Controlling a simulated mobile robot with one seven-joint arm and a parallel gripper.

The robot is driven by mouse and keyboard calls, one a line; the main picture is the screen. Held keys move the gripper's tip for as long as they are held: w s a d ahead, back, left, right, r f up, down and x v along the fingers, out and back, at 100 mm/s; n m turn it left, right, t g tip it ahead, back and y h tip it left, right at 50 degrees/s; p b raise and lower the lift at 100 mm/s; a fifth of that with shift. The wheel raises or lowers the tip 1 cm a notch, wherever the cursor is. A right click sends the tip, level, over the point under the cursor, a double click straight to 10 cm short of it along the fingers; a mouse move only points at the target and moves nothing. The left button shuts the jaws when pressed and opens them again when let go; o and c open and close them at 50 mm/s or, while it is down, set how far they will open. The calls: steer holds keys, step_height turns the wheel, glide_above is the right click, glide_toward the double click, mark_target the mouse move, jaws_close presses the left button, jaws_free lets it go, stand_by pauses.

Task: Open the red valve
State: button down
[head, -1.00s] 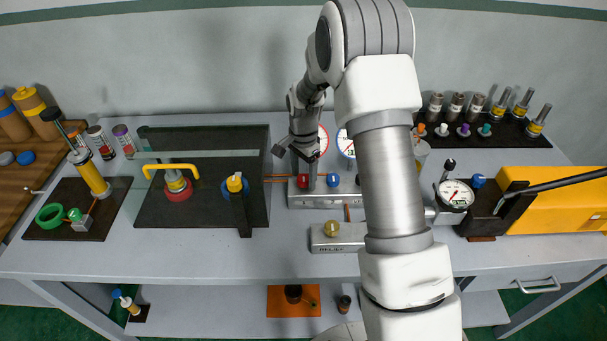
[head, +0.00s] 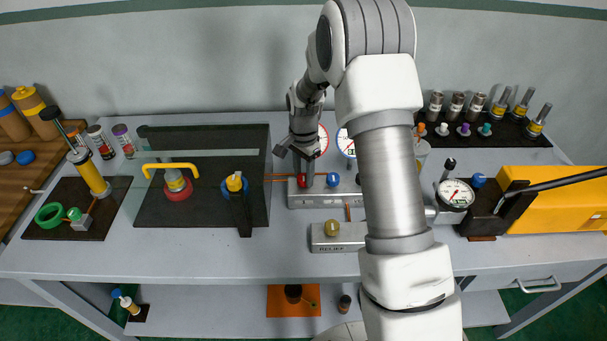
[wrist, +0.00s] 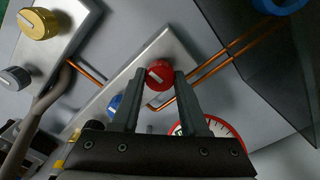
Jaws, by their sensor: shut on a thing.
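The red valve (head: 302,182) is a round red knob on the light grey manifold block (head: 320,201), left of a blue knob (head: 332,179). In the wrist view the red valve (wrist: 160,74) sits between the tips of my gripper (wrist: 156,76). The two dark fingers touch it from both sides, so my gripper is shut on it. In the head view my gripper (head: 304,178) reaches down to the knob from above, and its fingers partly cover it. The knob's exact turn angle is too small to read.
Two red- and blue-rimmed gauges (head: 346,143) stand behind the block. A lower block with a yellow knob (head: 331,228) is in front. Copper pipes (wrist: 210,66) run beside the valve. My arm hides the area to the right.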

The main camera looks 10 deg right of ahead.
steer(key=n+b, duration=0.1)
steer(key=n, duration=0.3)
steer(key=n+b, duration=0.1)
steer(key=n, duration=0.2)
steer(key=shift+n, duration=0.4)
steer(key=n, duration=0.4)
steer(key=shift+n, duration=2)
steer(key=shift+c, duration=2.1)
jaws_free()
